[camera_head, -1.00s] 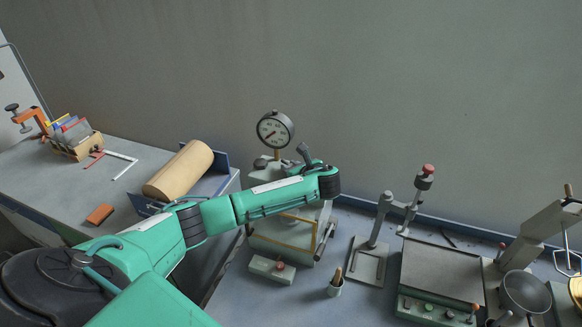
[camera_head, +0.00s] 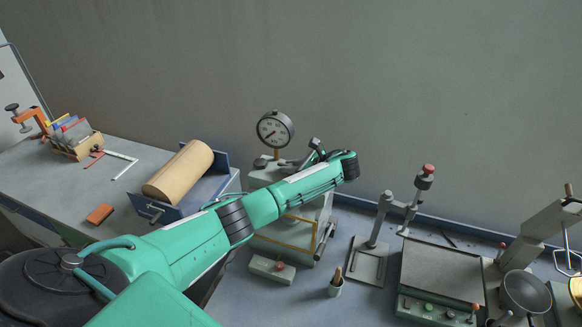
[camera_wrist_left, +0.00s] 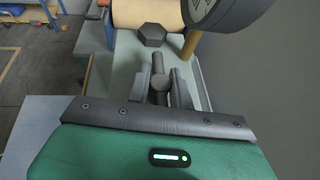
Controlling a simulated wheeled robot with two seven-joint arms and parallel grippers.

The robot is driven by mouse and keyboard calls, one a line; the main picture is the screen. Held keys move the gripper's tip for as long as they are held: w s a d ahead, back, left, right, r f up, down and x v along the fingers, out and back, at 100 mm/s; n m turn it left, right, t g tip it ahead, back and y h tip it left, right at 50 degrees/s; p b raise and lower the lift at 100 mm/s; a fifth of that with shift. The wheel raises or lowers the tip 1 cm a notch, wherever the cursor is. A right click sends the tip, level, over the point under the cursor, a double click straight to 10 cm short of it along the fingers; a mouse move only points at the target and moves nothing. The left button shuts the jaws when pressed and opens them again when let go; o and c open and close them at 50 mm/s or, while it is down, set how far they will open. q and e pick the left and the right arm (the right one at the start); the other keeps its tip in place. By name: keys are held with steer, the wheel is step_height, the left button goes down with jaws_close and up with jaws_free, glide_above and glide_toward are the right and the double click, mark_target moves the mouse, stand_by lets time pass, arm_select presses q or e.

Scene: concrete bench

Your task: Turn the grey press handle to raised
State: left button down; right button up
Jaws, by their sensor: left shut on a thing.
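The grey press handle (camera_wrist_left: 157,66) is a dark grey bar with a rounded end. In the wrist view it lies between the two fingers of my left gripper (camera_wrist_left: 163,88), which is shut on it. My right gripper is not in view.
A round dial gauge (camera_head: 275,129) rises on a post close to the handle. A tan roll (camera_head: 179,170) lies on the left bench.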

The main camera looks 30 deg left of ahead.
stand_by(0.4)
arm_select(q)
steer(key=c, duration=1.3)
jaws_free()
steer(key=shift+o, duration=0.2)
steer(key=v, duration=1.3)
steer(key=shift+d+r+b, duration=0.25)
steer(key=shift+d+b, duration=0.05)
steer(key=shift+d, duration=0.05)
steer(key=shift+w+d, duration=0.1)
